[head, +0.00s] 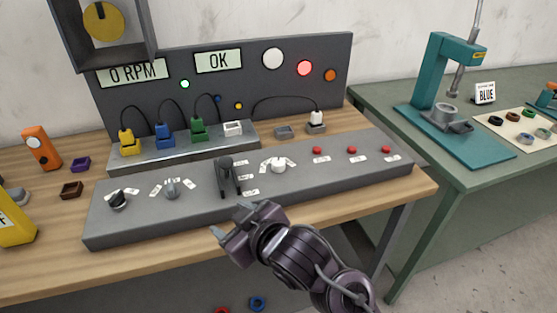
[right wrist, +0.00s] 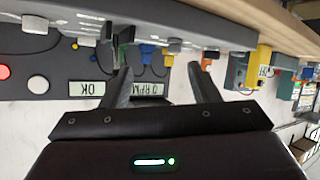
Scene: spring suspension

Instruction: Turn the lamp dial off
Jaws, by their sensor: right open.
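The grey sloped control panel (head: 330,178) on the wooden bench carries a black dial (head: 118,201) at left, a grey dial (head: 171,189), a black lever (head: 227,176) and a white dial (head: 278,166). Several small labels surround the dials, too small to read, so I cannot tell which dial is the lamp's. My right gripper (head: 231,220) is open and empty, at the panel's front edge below the lever, apart from the dials. Its two spread fingers show in the right wrist view (right wrist: 160,88), with nothing between them. My left gripper is out of view.
Several red buttons (head: 351,150) sit on the panel's right. Behind stand yellow (head: 129,145), blue and green plugs, and a back board with an OK display (head: 218,61) and a lit red lamp (head: 304,68). A green table (head: 400,180) with a teal press (head: 438,75) stands right.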

